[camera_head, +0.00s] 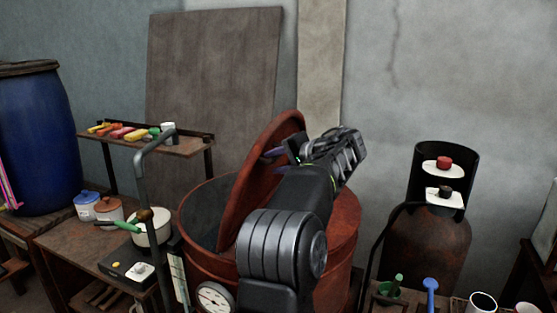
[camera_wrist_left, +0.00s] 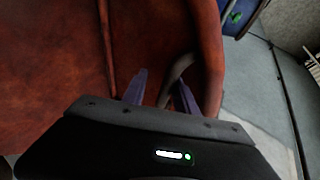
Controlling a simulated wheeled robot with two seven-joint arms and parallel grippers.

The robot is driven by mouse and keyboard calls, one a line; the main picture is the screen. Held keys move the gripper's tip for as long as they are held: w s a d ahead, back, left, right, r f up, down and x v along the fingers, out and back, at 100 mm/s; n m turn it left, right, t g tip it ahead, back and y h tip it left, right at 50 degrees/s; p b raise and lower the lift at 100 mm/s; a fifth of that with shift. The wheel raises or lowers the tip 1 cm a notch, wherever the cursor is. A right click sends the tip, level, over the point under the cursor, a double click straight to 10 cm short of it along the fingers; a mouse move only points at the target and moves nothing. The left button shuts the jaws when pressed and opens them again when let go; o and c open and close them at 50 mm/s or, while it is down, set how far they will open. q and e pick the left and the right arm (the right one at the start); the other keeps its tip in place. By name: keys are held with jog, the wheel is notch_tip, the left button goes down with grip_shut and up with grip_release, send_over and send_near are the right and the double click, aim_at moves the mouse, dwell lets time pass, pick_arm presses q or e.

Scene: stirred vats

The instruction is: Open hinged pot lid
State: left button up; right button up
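The large red-brown pot (camera_head: 190,235) stands in the middle of the head view. Its hinged lid (camera_head: 245,180) is raised and steeply tilted, and the pot's dark inside shows to its left. My left gripper (camera_head: 277,160) is at the lid's right-hand face, near its upper part. In the left wrist view, the purple fingers of the left gripper (camera_wrist_left: 161,88) are apart, with a dark curved handle (camera_wrist_left: 176,75) between them near the lid's rim (camera_wrist_left: 210,60). A gap shows beside the handle, and I cannot tell whether a finger touches it. My right gripper is not in view.
A bent grey pipe (camera_head: 141,190) and a round gauge (camera_head: 214,297) stand at the pot's left and front. A bench with a white pot (camera_head: 152,230) is left of it. A rusty cylinder (camera_head: 425,250) stands to the right, with mugs (camera_head: 482,302) in front.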

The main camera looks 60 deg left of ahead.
pick_arm(q)
jog(key=shift+o, duration=0.6)
jog(key=shift+w+r, duration=0.15)
jog(key=shift+d, duration=0.15)
jog(key=b+v, duration=0.1)
jog(key=v, duration=0.6)
jog(key=shift+d+b, duration=0.3)
